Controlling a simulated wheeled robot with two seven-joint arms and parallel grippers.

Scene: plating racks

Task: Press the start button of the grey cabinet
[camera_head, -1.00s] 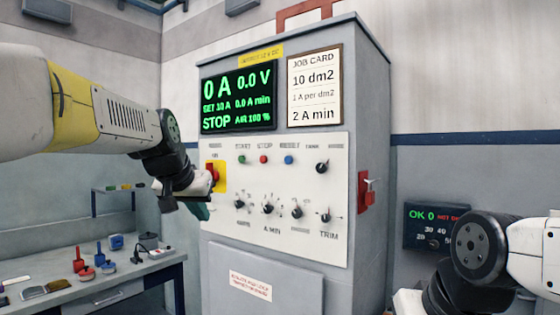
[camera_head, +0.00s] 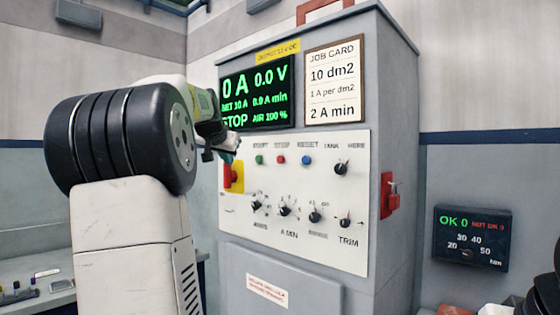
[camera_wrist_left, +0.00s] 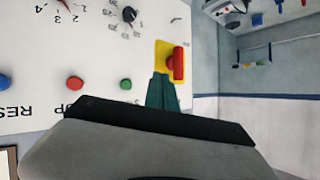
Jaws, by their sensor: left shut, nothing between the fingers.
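The grey cabinet (camera_head: 235,268) faces me with a white control panel (camera_head: 325,250). The green start button (camera_head: 259,160) is at the panel's upper left, under the START label. It also shows in the left wrist view (camera_wrist_left: 125,84). My left gripper (camera_head: 236,146) is left of the green button and just above the red switch in the head view. Its teal fingers (camera_wrist_left: 162,92) are shut and empty, between the green button and the red switch in the wrist view. I cannot tell whether they touch the panel. My right gripper is out of view.
A red stop button (camera_head: 281,160) and a blue reset button (camera_head: 306,160) sit right of the green one. The red rotary switch (camera_head: 229,176) has a yellow plate. Knobs lie below. The display (camera_head: 270,90) reads 0 A and STOP.

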